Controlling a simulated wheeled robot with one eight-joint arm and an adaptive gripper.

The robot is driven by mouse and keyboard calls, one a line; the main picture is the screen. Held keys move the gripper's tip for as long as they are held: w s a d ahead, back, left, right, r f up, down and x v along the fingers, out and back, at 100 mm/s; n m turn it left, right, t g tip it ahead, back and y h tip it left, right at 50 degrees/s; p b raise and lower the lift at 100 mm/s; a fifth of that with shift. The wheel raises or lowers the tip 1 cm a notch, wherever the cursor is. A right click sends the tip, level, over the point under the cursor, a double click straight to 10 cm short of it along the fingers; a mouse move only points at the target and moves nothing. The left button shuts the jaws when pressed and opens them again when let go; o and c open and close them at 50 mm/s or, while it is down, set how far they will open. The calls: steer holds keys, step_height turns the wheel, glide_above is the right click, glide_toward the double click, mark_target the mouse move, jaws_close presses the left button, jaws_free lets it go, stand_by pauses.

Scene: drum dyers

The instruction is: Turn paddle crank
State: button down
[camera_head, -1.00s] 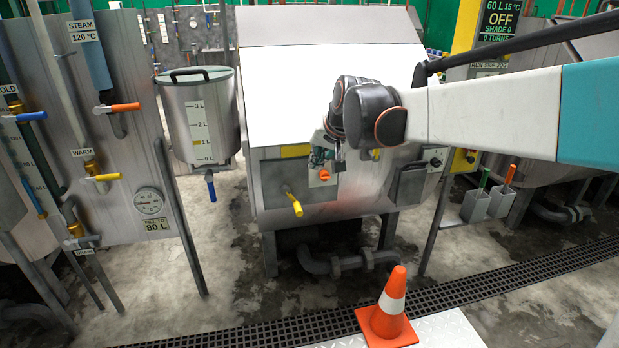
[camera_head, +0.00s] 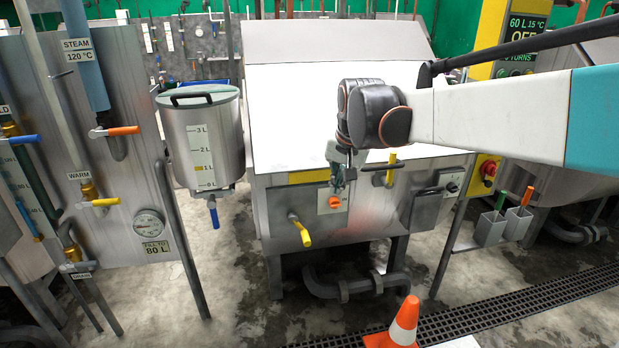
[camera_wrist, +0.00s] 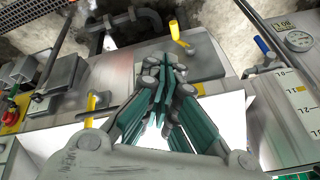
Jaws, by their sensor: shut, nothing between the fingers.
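The steel drum machine (camera_head: 270,208) stands in the middle of the head view. A dark bar with a yellow handle (camera_head: 391,170), apparently the paddle crank, sticks out of its front face, below the white lid. It also shows in the wrist view as a yellow handle (camera_wrist: 91,103) on a dark bar. My gripper (camera_head: 338,182) is shut and empty, hanging in front of the machine to the left of that handle and apart from it. In the wrist view my gripper's fingers (camera_wrist: 164,68) are closed together, with the handle off to their left.
A measuring tank (camera_head: 215,140) and a valve panel (camera_head: 120,185) stand left. A traffic cone (camera_head: 404,325) stands on the floor in front, near a drain grate (camera_head: 480,315).

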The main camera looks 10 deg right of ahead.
steer(key=w+d+f+m+g+p, duration=0.3)
steer(key=w+f+m+g+p, duration=0.25)
steer(key=w+f+m, duration=1)
steer(key=w+a+f+n+b, duration=0.1)
steer(key=w+f+b, duration=0.1)
steer(key=f, duration=0.5)
steer(key=w+a+f+n+b, duration=0.2)
steer(key=w+f, duration=0.1)
steer(key=f, duration=0.5)
steer(key=shift+a+f+t, duration=0.25)
steer(key=shift+a+t, duration=0.05)
steer(key=shift+t, duration=0.05)
steer(key=shift+a+f+y, duration=0.1)
steer(key=shift+f+y, duration=0.35)
steer(key=shift+y, duration=0.45)
